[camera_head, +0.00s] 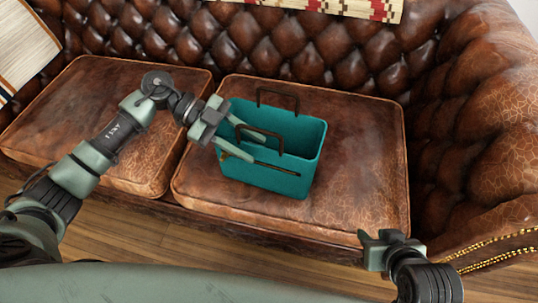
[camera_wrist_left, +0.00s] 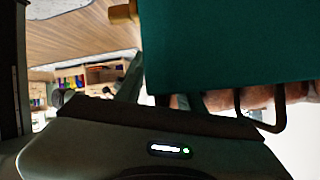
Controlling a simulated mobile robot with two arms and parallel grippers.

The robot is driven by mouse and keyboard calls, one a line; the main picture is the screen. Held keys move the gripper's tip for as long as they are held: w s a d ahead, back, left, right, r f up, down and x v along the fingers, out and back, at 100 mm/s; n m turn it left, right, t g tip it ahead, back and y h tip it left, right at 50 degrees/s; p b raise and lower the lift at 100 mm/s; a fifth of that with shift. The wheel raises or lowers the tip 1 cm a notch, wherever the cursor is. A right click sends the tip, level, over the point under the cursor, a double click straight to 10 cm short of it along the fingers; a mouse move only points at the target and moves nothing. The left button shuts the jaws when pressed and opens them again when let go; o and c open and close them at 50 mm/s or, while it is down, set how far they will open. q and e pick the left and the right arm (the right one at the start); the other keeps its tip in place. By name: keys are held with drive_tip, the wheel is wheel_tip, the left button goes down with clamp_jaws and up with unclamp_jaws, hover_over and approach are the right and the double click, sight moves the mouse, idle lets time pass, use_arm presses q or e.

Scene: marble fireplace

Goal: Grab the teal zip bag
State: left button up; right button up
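The teal bag (camera_head: 300,180) stands upright and open-topped on the right seat cushion of a brown leather sofa. It has two dark brown handles and a dark slit along its front. My left gripper (camera_head: 257,147) reaches the bag from the left with its fingers apart. One finger lies over the bag's opening and the other lies by the front wall, near the front handle; I cannot tell whether they touch it. In the left wrist view, the teal wall (camera_wrist_left: 230,45) fills the upper right. My right gripper (camera_head: 377,250) is low right, away from the bag; its finger gap is unclear.
The sofa's left cushion (camera_head: 110,120) is bare under my left arm. The tufted backrest (camera_head: 230,40) stands behind the bag and the rolled armrest (camera_head: 490,150) to its right. A striped pillow (camera_head: 22,45) sits at far left. Wooden floor (camera_head: 150,245) lies in front.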

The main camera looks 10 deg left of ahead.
use_arm(q)
clamp_jaws()
drive_tip(key=shift+r, duration=0.15)
idle(1.1)
